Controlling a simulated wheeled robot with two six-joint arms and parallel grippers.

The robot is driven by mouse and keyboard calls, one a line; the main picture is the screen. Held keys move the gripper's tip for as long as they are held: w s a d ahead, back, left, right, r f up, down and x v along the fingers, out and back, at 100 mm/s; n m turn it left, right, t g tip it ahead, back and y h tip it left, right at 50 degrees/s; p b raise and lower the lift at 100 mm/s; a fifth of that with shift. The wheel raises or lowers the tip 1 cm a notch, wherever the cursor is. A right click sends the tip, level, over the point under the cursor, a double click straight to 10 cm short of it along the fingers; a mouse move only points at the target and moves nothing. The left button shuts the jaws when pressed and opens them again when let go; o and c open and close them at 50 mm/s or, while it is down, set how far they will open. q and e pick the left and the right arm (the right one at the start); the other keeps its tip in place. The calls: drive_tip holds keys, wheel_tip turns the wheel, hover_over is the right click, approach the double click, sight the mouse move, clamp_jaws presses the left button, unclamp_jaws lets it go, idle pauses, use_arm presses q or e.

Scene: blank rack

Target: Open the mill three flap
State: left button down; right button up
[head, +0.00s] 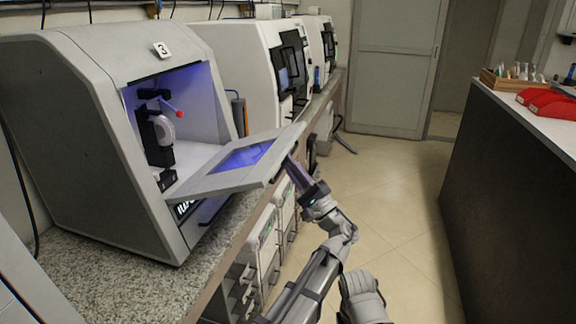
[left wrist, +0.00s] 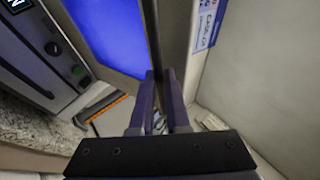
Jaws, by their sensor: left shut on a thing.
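Mill three (head: 90,120) is the white box with a "3" tag at the left of the head view. Its flap (head: 215,180), with a blue window, is hinged down and sticks out nearly level, a little tilted. The lit interior (head: 190,110) is exposed, with a dark spindle part and a red-tipped piece. My left gripper (head: 290,163) is at the flap's outer edge. In the left wrist view, the purple fingers of the left gripper (left wrist: 161,78) are shut on a dark bar (left wrist: 152,35) of the flap, beside the blue window. My right gripper does not show.
Further white mills (head: 245,70) stand along the granite bench (head: 100,275). Drawer units are under the bench. A dark counter (head: 510,180) with red trays (head: 545,103) and a wooden rack stands at the right. The tiled aisle (head: 400,210) between is clear.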

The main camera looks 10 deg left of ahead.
use_arm(q)
drive_tip(key=shift+a+f+g+b, duration=0.3)
drive_tip(key=shift+a+f, duration=0.15)
drive_tip(key=shift+f, duration=0.2)
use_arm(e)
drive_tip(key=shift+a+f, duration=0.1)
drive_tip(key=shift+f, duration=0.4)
use_arm(q)
drive_tip(key=c, duration=0.9)
unclamp_jaws()
drive_tip(key=shift+a, duration=0.15)
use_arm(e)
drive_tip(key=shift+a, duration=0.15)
